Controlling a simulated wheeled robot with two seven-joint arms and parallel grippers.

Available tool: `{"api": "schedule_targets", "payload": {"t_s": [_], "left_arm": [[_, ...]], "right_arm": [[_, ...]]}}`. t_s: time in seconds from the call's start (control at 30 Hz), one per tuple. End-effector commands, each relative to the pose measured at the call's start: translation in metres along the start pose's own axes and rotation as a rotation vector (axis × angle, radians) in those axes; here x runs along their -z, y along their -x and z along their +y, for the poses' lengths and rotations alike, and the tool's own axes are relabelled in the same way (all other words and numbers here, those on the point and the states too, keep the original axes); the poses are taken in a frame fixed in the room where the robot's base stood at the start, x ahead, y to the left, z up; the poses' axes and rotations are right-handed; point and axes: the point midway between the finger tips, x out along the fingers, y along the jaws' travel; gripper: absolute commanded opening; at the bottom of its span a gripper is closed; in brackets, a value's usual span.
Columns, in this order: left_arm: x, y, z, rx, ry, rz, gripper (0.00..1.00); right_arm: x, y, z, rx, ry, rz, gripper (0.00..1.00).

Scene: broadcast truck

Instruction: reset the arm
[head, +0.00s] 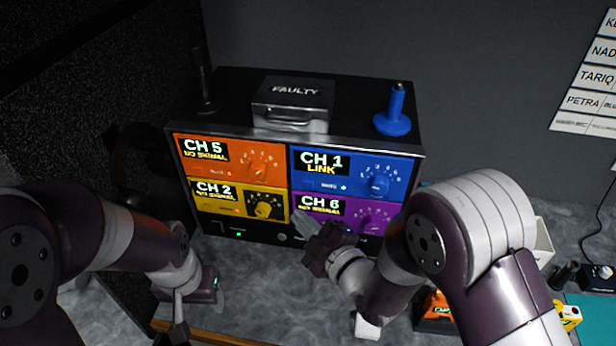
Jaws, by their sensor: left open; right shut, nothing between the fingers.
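My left arm comes in from the left and bends down in front of the rack. My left gripper (178,328) is low at the bottom edge, partly cut off, and open. My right arm reaches in from the lower right. My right gripper (304,226) is shut and empty, its fingertips in front of the lower middle of the channel rack (270,238), by the purple CH 6 panel (326,208). I cannot tell whether the fingertips touch the rack.
The rack also has orange CH 5 (215,170), blue CH 1 (340,187) and yellow CH 2 (215,206) panels with knobs. A FAULTY box (290,112) and a blue post (394,122) stand on top. An orange item (434,318) lies at lower right.

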Motion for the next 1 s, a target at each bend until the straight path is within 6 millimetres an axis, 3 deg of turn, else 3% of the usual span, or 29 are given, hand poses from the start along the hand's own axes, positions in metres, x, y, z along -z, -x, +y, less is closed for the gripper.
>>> {"api": "schedule_targets", "payload": {"t_s": [0.2,0.27,0.33,0.43,0.53,0.6,0.7,0.8,1.0], "left_arm": [[0.000,0.000,0.000,0.000,0.000,0.000,0.57],[0.000,0.000,0.000,0.000,0.000,0.000,0.57],[0.000,0.000,0.000,0.000,0.000,0.000,0.57],[0.000,0.000,0.000,0.000,0.000,0.000,0.57],[0.000,0.000,0.000,0.000,0.000,0.000,0.57],[0.000,0.000,0.000,0.000,0.000,0.000,0.57],[0.000,0.000,0.000,0.000,0.000,0.000,0.57],[0.000,0.000,0.000,0.000,0.000,0.000,0.57],[0.000,0.000,0.000,0.000,0.000,0.000,0.57]], "right_arm": [[-0.004,0.000,-0.004,0.020,-0.038,-0.019,0.00],[-0.020,0.003,-0.019,0.087,-0.105,-0.100,0.00],[-0.049,0.016,-0.045,0.204,-0.227,-0.284,0.00],[-0.089,0.055,-0.064,0.326,-0.454,-0.655,0.00],[-0.111,0.115,-0.061,0.348,-0.700,-1.048,0.00],[-0.111,0.158,-0.055,0.325,-0.861,-1.284,0.00],[-0.098,0.202,-0.038,0.266,-1.046,-1.504,0.00],[-0.095,0.208,-0.022,0.218,-1.102,-1.521,0.00],[-0.095,0.208,-0.022,0.218,-1.102,-1.521,0.00]]}}
